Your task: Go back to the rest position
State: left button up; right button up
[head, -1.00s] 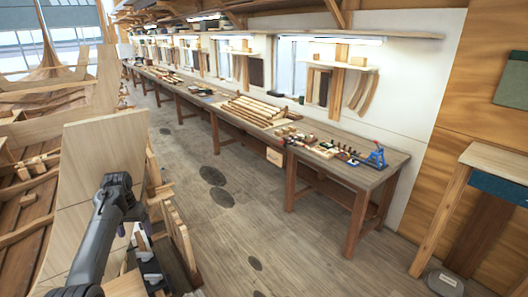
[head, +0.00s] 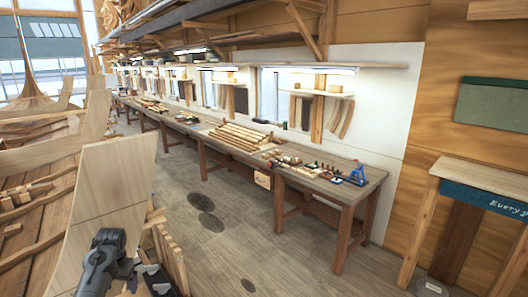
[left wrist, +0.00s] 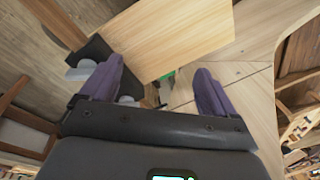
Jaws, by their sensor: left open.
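My left gripper (left wrist: 157,88) is open in the left wrist view, its two purple fingers wide apart with nothing held between them. Pale wooden boards and a dark bracket with light round parts lie beyond the fingers; their distance is hard to tell. In the head view my left arm comes in at the bottom left, in front of a pale upright plank (head: 112,190). The gripper's fingers are mostly hidden or cut off there. My right gripper is in neither view.
The wooden hull (head: 40,225) fills the left side. A long workbench (head: 335,187) with tools and wood strips runs along the wall. A small wooden stand (head: 480,172) is at the right. The plank floor (head: 225,250) between hull and bench is open.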

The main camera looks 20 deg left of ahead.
pick_arm(q)
jog(key=s+d+f+m+t+p, duration=0.15)
jog(key=s+d+f, duration=0.25)
jog(key=d, duration=0.4)
jog(key=s+d+f+m+y, duration=0.15)
jog(key=s+d+f, duration=0.25)
jog(key=d, duration=0.4)
jog(key=s+d+f+m+t, duration=0.1)
jog(key=s+d+f+m, duration=0.2)
jog(key=d, duration=0.5)
jog(key=s+d+r+h, duration=0.2)
jog(key=s+d, duration=0.6)
jog(key=s, duration=0.1)
jog(key=s+d+r+t+h+p, duration=0.1)
jog(key=s+d+r, duration=0.2)
jog(key=s+d, duration=0.5)
jog(key=shift+s+d+r+m+h+p, duration=0.3)
jog(key=shift+s+d+r+h, duration=0.05)
jog(key=shift+d, duration=0.25)
